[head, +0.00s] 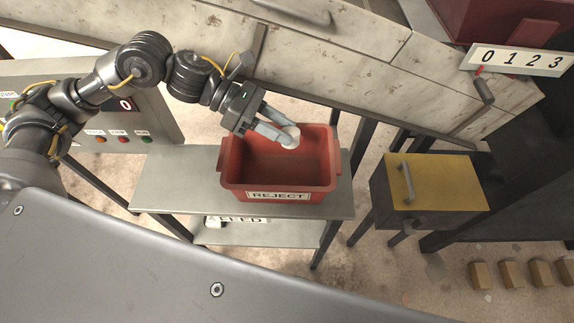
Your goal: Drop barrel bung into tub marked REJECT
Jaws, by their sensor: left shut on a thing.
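My left gripper (276,134) reaches in from the left and is shut on a small pale round barrel bung (290,136). It holds the bung above the red tub (231,176), over the back right part of its opening. The tub carries a white label reading REJECT on its front wall. The tub stands on a grey shelf (170,182), and the part of its inside that shows looks empty. My gripper hides part of the tub's back rim. My right gripper is not in view.
A yellow-topped box with a handle (437,183) stands right of the tub. A sloping, worn pale panel (350,60) runs behind. A control panel with buttons (110,125) is at left. A lower shelf (275,236) bears a partly hidden label. Several brown blocks (511,275) lie at lower right.

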